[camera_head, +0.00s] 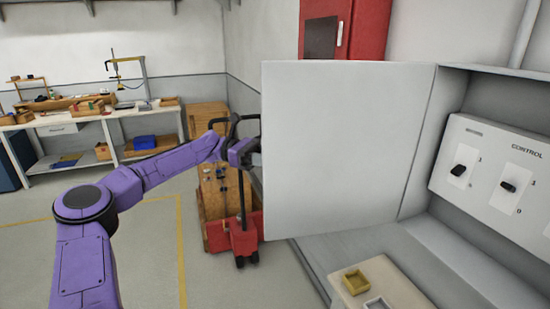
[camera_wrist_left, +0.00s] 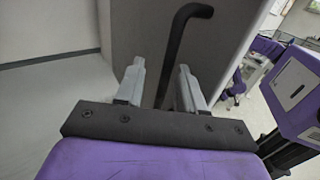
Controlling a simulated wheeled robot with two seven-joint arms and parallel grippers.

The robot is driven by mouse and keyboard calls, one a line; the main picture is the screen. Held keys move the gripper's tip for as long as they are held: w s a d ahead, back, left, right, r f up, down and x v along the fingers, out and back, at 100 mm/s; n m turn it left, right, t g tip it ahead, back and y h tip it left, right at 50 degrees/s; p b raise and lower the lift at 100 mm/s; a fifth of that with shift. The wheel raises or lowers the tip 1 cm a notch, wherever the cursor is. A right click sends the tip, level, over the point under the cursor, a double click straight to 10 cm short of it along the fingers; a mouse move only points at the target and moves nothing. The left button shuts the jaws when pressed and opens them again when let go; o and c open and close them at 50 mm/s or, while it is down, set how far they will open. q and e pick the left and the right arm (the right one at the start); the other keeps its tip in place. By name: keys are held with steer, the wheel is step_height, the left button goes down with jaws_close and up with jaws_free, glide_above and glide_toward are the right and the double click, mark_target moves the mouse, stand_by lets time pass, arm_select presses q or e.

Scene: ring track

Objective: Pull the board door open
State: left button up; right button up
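The board door (camera_head: 340,150) is a plain light grey panel that stands swung open, with the control panel (camera_head: 500,175) and its black switches exposed to its right. My left gripper (camera_head: 244,152) is at the door's left edge, partly hidden behind it. In the left wrist view the two grey fingers of my left gripper (camera_wrist_left: 161,72) are apart. A black bar handle (camera_wrist_left: 175,50) runs between them in the picture, with a gap visible on each side. The door's grey surface (camera_wrist_left: 150,35) shows behind the handle. My right gripper is not in view.
A red pallet jack (camera_head: 245,242) with a wooden load stands behind my left gripper. A red cabinet (camera_head: 365,25) is on the wall behind the door. A workbench (camera_head: 90,115) is at the back left. Floor at left is clear.

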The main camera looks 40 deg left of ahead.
arm_select(q)
steer(key=b+v, duration=0.2)
steer(key=v, duration=0.8)
steer(key=shift+a+b, duration=0.3)
steer(key=shift+s, duration=0.1)
steer(key=shift+f, duration=0.1)
